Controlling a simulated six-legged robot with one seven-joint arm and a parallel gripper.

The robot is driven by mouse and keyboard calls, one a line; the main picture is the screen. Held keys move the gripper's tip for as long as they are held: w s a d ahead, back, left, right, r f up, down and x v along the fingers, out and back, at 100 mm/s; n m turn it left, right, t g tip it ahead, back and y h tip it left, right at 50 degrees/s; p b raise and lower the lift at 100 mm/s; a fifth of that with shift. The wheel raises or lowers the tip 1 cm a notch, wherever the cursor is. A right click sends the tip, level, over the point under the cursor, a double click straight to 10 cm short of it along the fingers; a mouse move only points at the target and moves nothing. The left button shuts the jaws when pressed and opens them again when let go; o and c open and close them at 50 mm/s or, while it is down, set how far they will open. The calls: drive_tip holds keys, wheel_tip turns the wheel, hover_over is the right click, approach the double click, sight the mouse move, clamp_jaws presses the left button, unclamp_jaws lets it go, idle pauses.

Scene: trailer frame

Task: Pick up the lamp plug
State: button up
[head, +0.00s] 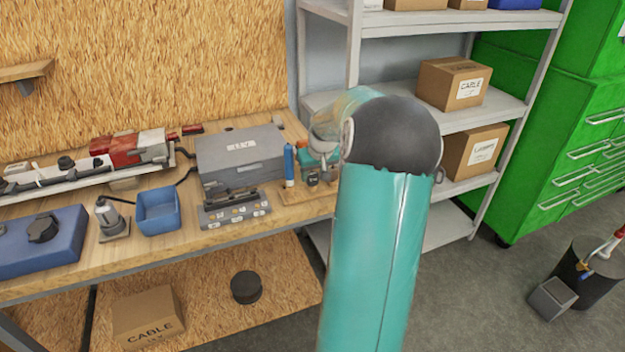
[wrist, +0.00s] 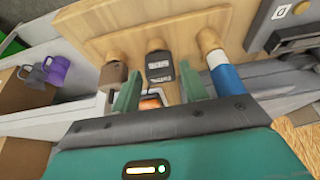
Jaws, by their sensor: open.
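In the wrist view, several plug-like pieces stand on wooden pegs of a wooden board (wrist: 185,18). A black piece with white markings (wrist: 160,66) is in the middle, a brown piece (wrist: 113,76) is on the left and a blue and white piece (wrist: 224,76) on the right. No readable label tells me which is the lamp plug. My gripper (wrist: 161,76) is open, its two green fingers on either side of the black piece; contact cannot be told. An orange part (wrist: 151,101) shows between the fingers. In the head view, my arm hides most of the gripper.
The workbench (head: 190,248) also holds a grey case (head: 240,150), a labelled grey box (head: 235,210), a blue bin (head: 158,212) and a blue tool case (head: 35,245). A grey shelf (head: 450,112) with cardboard boxes stands close behind my arm. Purple and grey mugs (wrist: 55,70) show in the wrist view.

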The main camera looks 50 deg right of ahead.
drive_tip(key=shift+w+d+f, duration=0.1)
drive_tip(key=shift+w+f, duration=0.1)
drive_tip(key=shift+f, duration=0.4)
drive_tip(key=c, duration=0.5)
drive_tip(key=shift+o, duration=0.2)
